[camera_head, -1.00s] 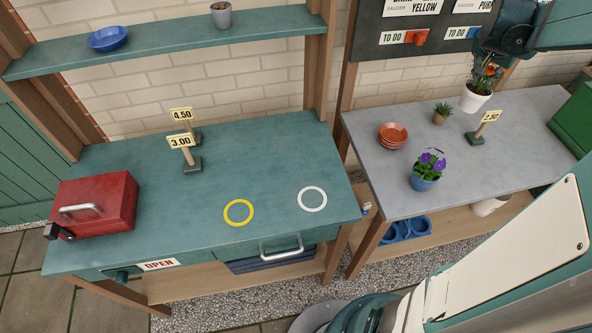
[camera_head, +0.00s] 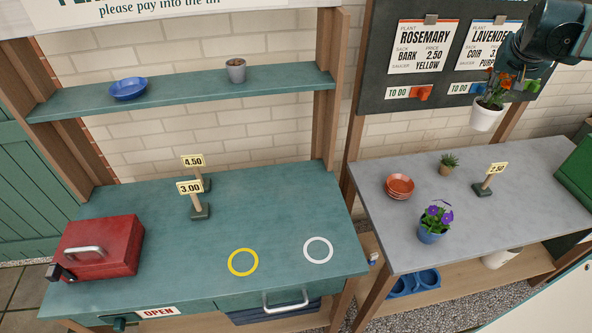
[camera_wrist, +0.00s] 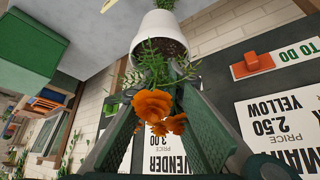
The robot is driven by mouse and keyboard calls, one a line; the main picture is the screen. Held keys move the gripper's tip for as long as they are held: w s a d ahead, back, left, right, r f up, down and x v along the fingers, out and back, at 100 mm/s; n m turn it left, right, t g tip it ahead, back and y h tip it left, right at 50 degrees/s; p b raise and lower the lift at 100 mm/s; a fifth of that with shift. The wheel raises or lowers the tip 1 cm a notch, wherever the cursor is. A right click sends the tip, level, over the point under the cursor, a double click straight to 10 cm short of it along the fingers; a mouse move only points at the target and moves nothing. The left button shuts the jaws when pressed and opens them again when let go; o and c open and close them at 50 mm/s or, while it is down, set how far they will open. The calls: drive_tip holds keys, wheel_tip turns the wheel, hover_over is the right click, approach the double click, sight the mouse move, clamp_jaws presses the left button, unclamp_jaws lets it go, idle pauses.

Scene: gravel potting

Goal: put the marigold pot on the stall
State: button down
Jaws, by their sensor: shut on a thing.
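The marigold pot (camera_head: 487,117), a white pot with orange flowers and green leaves, hangs upright above the grey bench at the right. My gripper (camera_head: 497,82) is shut on it from above, its fingers partly hidden by foliage. In the wrist view the white pot (camera_wrist: 158,35) shows beyond the orange flowers, with my gripper's fingers (camera_wrist: 163,85) on either side of the plant. The green stall (camera_head: 285,205) stands at the left. Its top bears a yellow ring (camera_head: 230,262) and a white ring (camera_head: 305,250), both empty.
A red cash box (camera_head: 100,248) and price signs reading 4.50 and 3.00 (camera_head: 198,205) stand on the stall. The grey bench (camera_head: 530,215) holds terracotta saucers (camera_head: 399,186), a purple-flowered blue pot (camera_head: 430,234), a small plant (camera_head: 447,168) and a 2.50 sign (camera_head: 487,182). A shelf (camera_head: 190,94) spans the stall's back.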

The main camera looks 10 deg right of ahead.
drive_tip(key=w+a+f+n+t+y+p, duration=0.1)
drive_tip(key=w+a+f+n+y+p, duration=0.15)
drive_tip(key=a, duration=1.35)
drive_tip(key=w+a+f+n+y+p, duration=0.15)
drive_tip(key=w+a+n+p, duration=0.25)
drive_tip(key=a, duration=1.1)
drive_tip(key=s+a+f+n+y+p, duration=0.1)
drive_tip(key=s+a+f+n, duration=0.2)
drive_tip(key=a, duration=1.3)
drive_tip(key=s+a+f+n+g+y+p, duration=0.1)
drive_tip(key=s+a+f+n+y+p, duration=0.1)
drive_tip(key=a, duration=1.3)
drive_tip(key=s+a+f+n+y+p, duration=0.1)
drive_tip(key=s+a+f+n+p, duration=0.1)
drive_tip(key=a, duration=1.4)
wheel_tip(320, 180, down, 3)
drive_tip(key=s+n, duration=0.1)
drive_tip(key=n, duration=0.2)
drive_tip(key=shift+s+a+r+g+y, duration=0.15)
drive_tip(key=shift+s+a+g+y, duration=0.15)
drive_tip(key=shift+a+y, duration=0.1)
drive_tip(key=shift+d, duration=0.1)
drive_tip(key=shift+f, duration=3)
